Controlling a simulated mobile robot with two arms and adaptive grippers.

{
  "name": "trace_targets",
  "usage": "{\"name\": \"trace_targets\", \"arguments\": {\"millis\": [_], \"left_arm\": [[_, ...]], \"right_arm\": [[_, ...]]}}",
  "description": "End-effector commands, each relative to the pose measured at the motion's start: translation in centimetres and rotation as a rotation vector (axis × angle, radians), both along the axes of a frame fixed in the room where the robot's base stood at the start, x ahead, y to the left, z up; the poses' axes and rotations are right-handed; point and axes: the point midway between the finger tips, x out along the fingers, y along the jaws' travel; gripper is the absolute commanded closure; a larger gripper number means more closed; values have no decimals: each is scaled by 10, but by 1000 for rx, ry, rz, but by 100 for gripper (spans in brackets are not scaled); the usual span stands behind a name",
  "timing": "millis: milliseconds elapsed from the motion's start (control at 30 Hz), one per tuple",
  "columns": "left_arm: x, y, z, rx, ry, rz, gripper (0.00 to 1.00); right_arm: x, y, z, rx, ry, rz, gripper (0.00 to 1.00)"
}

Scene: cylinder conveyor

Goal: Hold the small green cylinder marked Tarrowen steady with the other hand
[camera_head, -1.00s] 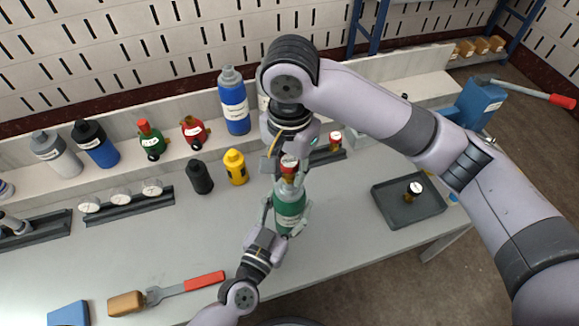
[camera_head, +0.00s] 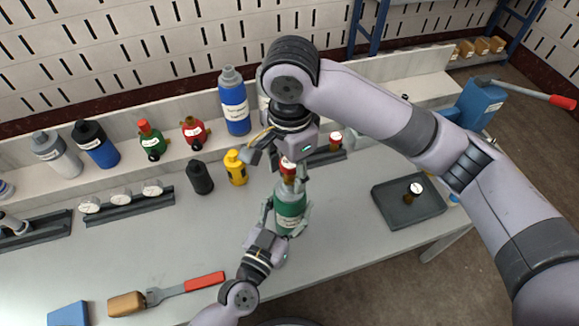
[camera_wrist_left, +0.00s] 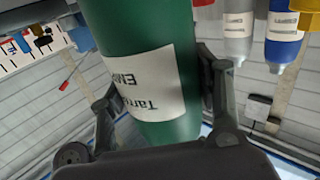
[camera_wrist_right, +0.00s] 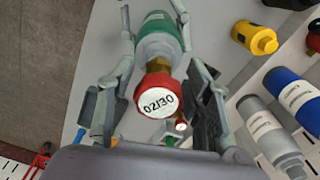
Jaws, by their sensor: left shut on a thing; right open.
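My left gripper (camera_head: 287,214) is shut around the green body, a finger on each side. My right gripper (camera_head: 277,165) is open above it, fingers spread to either side of the valve. In the right wrist view the red cap (camera_wrist_right: 157,94), with a white numbered face, sits between these open fingers, apparently untouched.
A yellow bottle (camera_head: 236,167) and a black bottle (camera_head: 200,177) stand left of my right gripper. Several cylinders line the back shelf, including a blue one (camera_head: 234,101). A dark tray (camera_head: 425,207) lies right; a red-handled wrench (camera_head: 185,288) lies front left.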

Motion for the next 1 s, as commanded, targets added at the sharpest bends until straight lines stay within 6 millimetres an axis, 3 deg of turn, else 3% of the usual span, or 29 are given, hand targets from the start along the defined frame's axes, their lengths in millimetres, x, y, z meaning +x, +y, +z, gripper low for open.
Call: {"name": "trace_targets", "arguments": {"millis": [167,567,1000], "left_arm": [[0,0,-1,-1,2,0,75],[0,0,-1,-1,2,0,75],[0,0,0,0,1,1,75]], "right_arm": [[0,0,1,-1,1,1,54],[0,0,25,-1,1,9,54],[-1,0,24,-1,2,507,54]]}}
